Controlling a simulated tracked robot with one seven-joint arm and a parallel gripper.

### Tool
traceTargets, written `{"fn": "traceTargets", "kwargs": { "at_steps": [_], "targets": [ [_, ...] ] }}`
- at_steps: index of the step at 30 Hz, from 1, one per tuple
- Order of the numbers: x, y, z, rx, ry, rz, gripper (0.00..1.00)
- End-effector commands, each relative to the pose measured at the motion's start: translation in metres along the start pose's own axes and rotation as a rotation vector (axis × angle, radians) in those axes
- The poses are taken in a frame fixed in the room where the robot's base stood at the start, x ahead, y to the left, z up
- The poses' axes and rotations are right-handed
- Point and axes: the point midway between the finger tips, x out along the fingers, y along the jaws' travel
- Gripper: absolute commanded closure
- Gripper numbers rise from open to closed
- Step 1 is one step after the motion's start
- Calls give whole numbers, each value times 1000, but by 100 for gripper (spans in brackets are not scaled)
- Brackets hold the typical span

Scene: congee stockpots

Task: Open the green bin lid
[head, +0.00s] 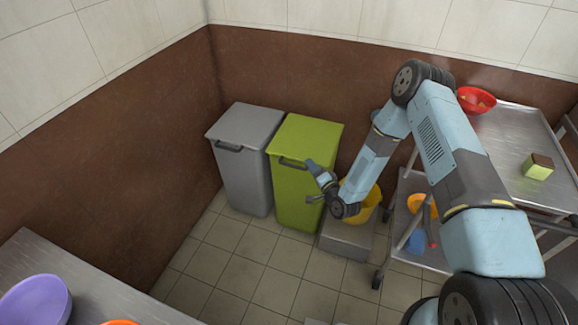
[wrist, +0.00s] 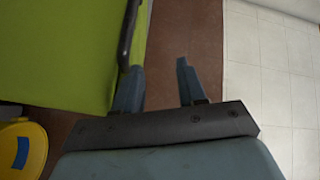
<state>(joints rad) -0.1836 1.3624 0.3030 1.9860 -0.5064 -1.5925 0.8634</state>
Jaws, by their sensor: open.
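The green bin (head: 295,205) stands against the brown wall with its green lid (head: 308,136) down. A dark bar handle (head: 293,163) runs along the lid's front edge. My gripper (head: 309,182) is open and empty in front of the bin's right side, near the right end of the handle. In the wrist view the green bin (wrist: 55,50) fills the left, and the handle (wrist: 126,38) ends close to the left finger of my gripper (wrist: 158,80). The handle is not between the fingers; whether that finger touches it I cannot tell.
A grey bin (head: 243,165) stands close on the left. A yellow bucket (head: 368,200) sits on a low grey step (head: 347,240) at right, partly behind my arm. A metal cart (head: 505,140) is further right. A counter (head: 60,265) is front left. The tiled floor (head: 255,265) ahead is clear.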

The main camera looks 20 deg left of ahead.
Motion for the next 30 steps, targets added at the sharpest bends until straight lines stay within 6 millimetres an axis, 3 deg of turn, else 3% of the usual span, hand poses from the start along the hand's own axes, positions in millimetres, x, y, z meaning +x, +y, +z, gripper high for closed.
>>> {"fn": "traceTargets", "kwargs": {
  "at_steps": [1, 6, 15, 20, 30],
  "targets": [
    [-7, 10, 14, 34, 10, -13, 60],
    [-28, 31, 45, 136, 52, -69, 60],
    [-46, 45, 67, 217, 94, -115, 60],
    [-34, 44, 67, 219, 94, -118, 60],
    [23, 37, 61, 217, 93, -119, 60]
  ]
}}
